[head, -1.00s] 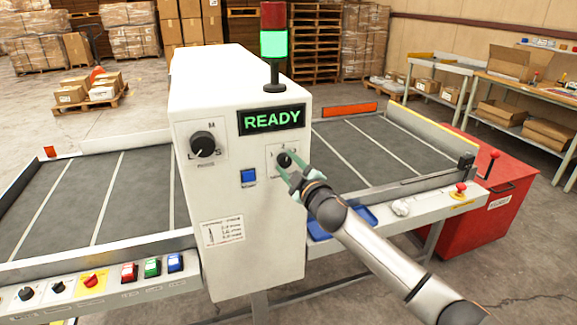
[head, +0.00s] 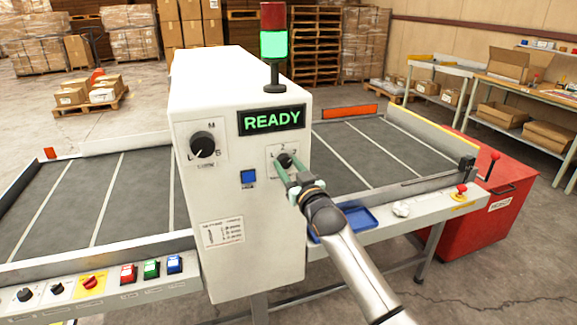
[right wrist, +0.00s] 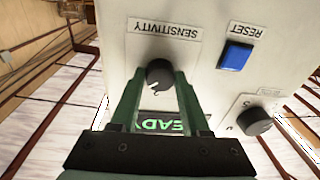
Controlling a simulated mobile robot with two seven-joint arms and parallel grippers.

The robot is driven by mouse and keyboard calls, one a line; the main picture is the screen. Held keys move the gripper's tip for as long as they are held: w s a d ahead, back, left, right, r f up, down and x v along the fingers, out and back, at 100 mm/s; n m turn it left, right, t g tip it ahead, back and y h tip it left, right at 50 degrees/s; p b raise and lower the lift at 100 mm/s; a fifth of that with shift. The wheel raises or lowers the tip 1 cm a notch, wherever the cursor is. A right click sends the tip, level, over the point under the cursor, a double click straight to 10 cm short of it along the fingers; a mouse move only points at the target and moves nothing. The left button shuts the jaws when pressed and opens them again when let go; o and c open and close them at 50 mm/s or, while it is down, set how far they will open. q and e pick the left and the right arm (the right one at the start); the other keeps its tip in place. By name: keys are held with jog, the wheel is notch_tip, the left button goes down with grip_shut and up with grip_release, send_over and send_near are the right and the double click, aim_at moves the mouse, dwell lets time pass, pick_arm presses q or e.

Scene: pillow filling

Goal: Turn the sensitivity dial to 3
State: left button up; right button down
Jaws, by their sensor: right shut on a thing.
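The sensitivity dial (head: 284,160) is a small black knob on a pale plate on the front of the white machine cabinet (head: 262,215), below the READY display. In the right wrist view the dial (right wrist: 159,73) sits beside the upside-down SENSITIVITY label (right wrist: 165,29). My right gripper (head: 289,170) reaches it from the lower right. Its green fingers are shut on the dial, one on each side in the right wrist view. The dial's numbers are too small or covered to read, so I cannot tell its setting. My left gripper is not in view.
A larger black dial (head: 203,145) and a blue reset button (head: 248,177) are left of the sensitivity dial. A green READY display (head: 271,119) is above it. A blue tray (head: 357,218) lies on the conveyor edge at right. A red cabinet (head: 500,215) stands farther right.

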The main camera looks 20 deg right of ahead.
jog(key=shift+m, duration=0.7)
jog(key=shift+c, duration=1.9)
grip_release()
jog(key=shift+s, duration=0.1)
jog(key=s+d+f, duration=0.1)
jog(key=s, duration=1.1)
jog(key=shift+s, duration=0.15)
jog(key=shift+f, duration=0.15)
